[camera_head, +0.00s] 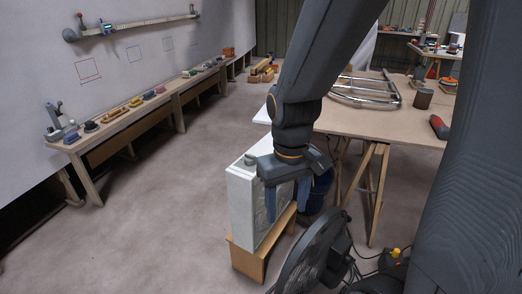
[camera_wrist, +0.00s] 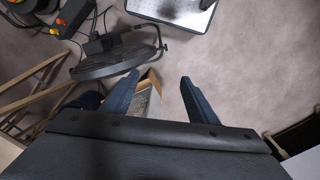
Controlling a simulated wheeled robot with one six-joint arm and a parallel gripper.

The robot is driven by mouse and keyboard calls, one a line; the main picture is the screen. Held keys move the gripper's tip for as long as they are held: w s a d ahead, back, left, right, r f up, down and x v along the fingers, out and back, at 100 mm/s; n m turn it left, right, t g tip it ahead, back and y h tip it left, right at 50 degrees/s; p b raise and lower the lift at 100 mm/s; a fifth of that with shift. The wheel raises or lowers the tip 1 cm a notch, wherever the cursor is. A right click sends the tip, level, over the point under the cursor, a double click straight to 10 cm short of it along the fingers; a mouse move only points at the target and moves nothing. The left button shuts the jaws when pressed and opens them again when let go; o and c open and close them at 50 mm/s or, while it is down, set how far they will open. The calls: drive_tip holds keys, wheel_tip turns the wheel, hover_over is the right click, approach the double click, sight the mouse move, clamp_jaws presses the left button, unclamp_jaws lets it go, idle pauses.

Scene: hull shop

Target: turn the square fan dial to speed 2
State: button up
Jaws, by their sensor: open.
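A black round fan (camera_head: 312,258) stands on the floor at the bottom centre of the head view. It also shows in the wrist view (camera_wrist: 115,62), up and left of my fingers. I cannot make out a square dial or its setting on it. My gripper (camera_head: 287,197) points down in front of a white slab-like block, with blue fingers apart and nothing seen between them. The open fingers also show in the wrist view (camera_wrist: 159,78). The fan is below and right of my gripper in the head view.
The white block (camera_head: 243,212) stands on a wooden stand (camera_head: 248,262). A workbench (camera_head: 345,118) with a metal frame is behind it. A dark box with yellow and orange knobs (camera_wrist: 76,16) and cables lie near the fan. Floor to the left is clear.

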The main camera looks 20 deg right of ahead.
drive_tip(key=w+r+n+h+p, duration=0.15)
drive_tip(key=w+n+p, duration=0.35)
drive_tip(key=w+n, duration=0.85)
drive_tip(key=n+t+h+p, duration=0.2)
drive_tip(key=n+p, duration=0.4)
drive_tip(key=n, duration=0.4)
approach(248, 155)
wheel_tip(248, 155, down, 2)
drive_tip(key=shift+t, duration=0.3)
drive_tip(key=shift+d+p+x, duration=0.2)
drive_tip(key=shift+p+x, duration=0.2)
drive_tip(key=shift+x, duration=1.6)
drive_tip(key=shift+d+p+x, duration=0.2)
drive_tip(key=shift+p+x, duration=0.2)
drive_tip(key=shift+x, duration=1.55)
drive_tip(key=shift+s+r, duration=0.1)
drive_tip(key=shift+r, duration=0.05)
drive_tip(key=c, duration=1)
